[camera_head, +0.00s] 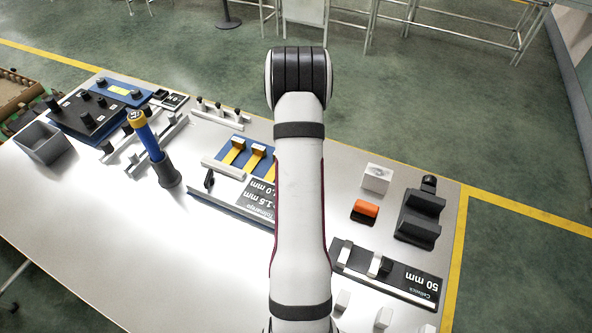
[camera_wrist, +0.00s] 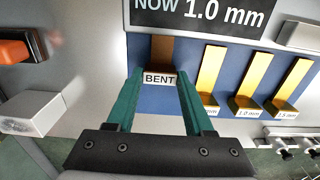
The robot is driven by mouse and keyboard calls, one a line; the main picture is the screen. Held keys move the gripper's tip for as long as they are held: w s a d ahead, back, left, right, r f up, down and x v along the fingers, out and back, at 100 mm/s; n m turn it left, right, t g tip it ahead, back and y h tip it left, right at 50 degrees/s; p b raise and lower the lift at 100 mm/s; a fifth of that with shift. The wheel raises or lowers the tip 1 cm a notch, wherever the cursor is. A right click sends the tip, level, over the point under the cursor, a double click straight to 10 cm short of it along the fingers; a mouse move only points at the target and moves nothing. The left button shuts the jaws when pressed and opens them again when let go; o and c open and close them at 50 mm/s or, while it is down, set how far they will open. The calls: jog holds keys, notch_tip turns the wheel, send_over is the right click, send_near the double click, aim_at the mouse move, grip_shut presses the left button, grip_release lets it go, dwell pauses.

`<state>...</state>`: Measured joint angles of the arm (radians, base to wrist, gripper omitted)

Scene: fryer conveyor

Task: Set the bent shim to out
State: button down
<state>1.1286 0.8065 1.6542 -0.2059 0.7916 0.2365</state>
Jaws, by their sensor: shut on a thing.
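The bent shim (camera_wrist: 162,50) is a brown strip with a white tab marked BENT, in the left slot of the blue shim board (camera_wrist: 228,65) in the wrist view. My gripper (camera_wrist: 160,76) is shut on its tab, one teal finger on each side. The strip lies back in the slot toward the black sign. In the head view my arm hides the gripper and the bent shim. The blue board shows there left of the arm (camera_head: 209,163).
A black sign (camera_wrist: 205,14) reads "NOW 1.0 mm". An orange block (camera_head: 365,209) and white block (camera_head: 376,178) stand right of my arm. The front left table is clear.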

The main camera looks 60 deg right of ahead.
jog(key=shift+d, duration=2.55)
jog(key=shift+c, duration=1.4)
grip_release()
jog(key=shift+r, duration=0.1)
notch_tip(320, 180, up, 16)
jog(key=shift+a, duration=0.15)
